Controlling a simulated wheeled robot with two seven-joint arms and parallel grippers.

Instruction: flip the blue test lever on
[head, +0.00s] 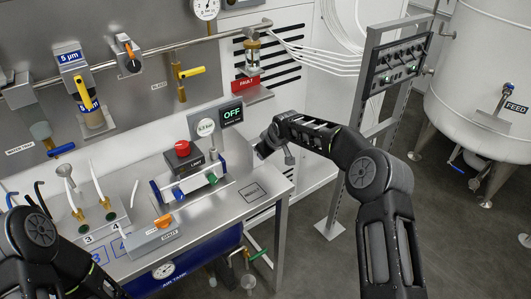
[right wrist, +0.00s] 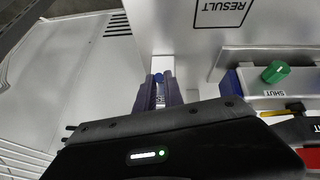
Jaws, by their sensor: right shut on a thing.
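My right gripper (head: 264,151) is at the right end of the steel bench, just below and right of a dark display reading OFF (head: 231,113). In the head view I cannot make out the lever behind my gripper. My left arm shows at the lower left, but its gripper is not visible.
A RESULT frame (head: 252,192) marks the bench top. A post frame with a switch panel (head: 400,62) stands right.

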